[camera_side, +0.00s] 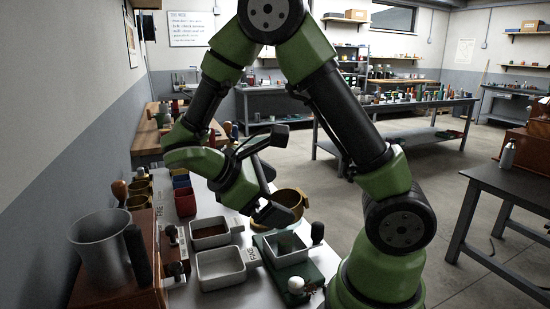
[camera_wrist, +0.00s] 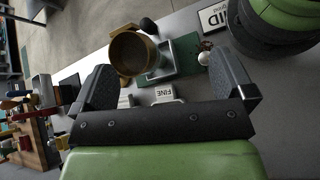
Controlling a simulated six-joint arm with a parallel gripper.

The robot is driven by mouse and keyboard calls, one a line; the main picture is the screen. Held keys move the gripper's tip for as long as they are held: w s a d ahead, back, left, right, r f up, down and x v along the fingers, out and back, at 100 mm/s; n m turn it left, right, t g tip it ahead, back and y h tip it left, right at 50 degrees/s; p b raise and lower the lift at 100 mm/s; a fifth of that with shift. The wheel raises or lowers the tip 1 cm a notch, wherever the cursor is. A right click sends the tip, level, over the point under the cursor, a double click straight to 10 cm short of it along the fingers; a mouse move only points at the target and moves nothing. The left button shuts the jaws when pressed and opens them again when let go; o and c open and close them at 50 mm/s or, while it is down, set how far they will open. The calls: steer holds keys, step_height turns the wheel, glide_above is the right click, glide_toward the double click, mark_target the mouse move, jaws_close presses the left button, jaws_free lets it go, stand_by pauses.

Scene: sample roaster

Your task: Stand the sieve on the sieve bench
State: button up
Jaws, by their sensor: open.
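A brass-coloured round sieve (camera_side: 292,197) stands on the work table behind a green base in the side view. In the wrist view the sieve (camera_wrist: 122,55) shows from above, with small tabs at its rim. The green base (camera_side: 318,272) carries a pale square frame, a black knob and a white ball; it also shows in the wrist view (camera_wrist: 158,73). I cannot tell for sure which fixture is the sieve bench. My gripper (camera_side: 281,174) is open and empty, above and apart from the sieve. In the wrist view my gripper's fingers (camera_wrist: 165,85) are spread wide.
A metal jug (camera_side: 98,250) stands on a wooden box at front left.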

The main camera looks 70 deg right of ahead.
steer(key=s+a+r+m+t+y, duration=0.4)
steer(key=a+r+m+t+y, duration=0.5)
steer(key=t, duration=0.4)
steer(key=shift+s+r+m+t+y, duration=0.2)
steer(key=shift+r+m+t+y, duration=0.3)
steer(key=shift+r, duration=0.4)
steer(key=m+g, duration=0.7)
steer(key=m, duration=1.1)
glide_above(286, 201)
steer(key=s+a, duration=0.1)
steer(key=a, duration=0.1)
step_height(286, 201, down, 8)
steer(key=f, duration=0.3)
steer(key=a+f, duration=0.1)
steer(key=f, duration=0.5)
steer(key=shift+s+a+f, duration=0.15)
steer(key=shift+a+f, duration=0.05)
steer(key=shift+f, duration=0.1)
steer(key=c, duration=0.9)
